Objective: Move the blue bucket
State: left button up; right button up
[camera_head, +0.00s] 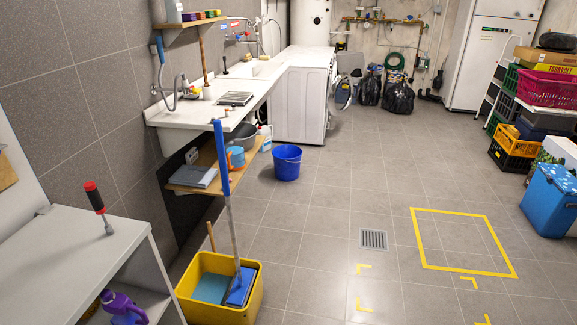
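The blue bucket (287,163) stands upright on the tiled floor in the head view, left of centre. It is in front of the white counter and washing machine and right of the low shelf under the sink. Its top is open. A yellow taped square (416,247) is marked on the floor at the right. Neither of my grippers is in the head view, so nothing shows of what they hold.
A yellow mop tub (250,311) with a blue-handled mop stands front left by a grey shelf (62,255). A blue cool box (548,201) and crates (513,141) line the right side. A floor drain (373,239) lies mid-floor. The floor between is clear.

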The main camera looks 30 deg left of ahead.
aim_at(287, 157)
jog(key=i+u, duration=0.2)
jog(key=i, duration=4.1)
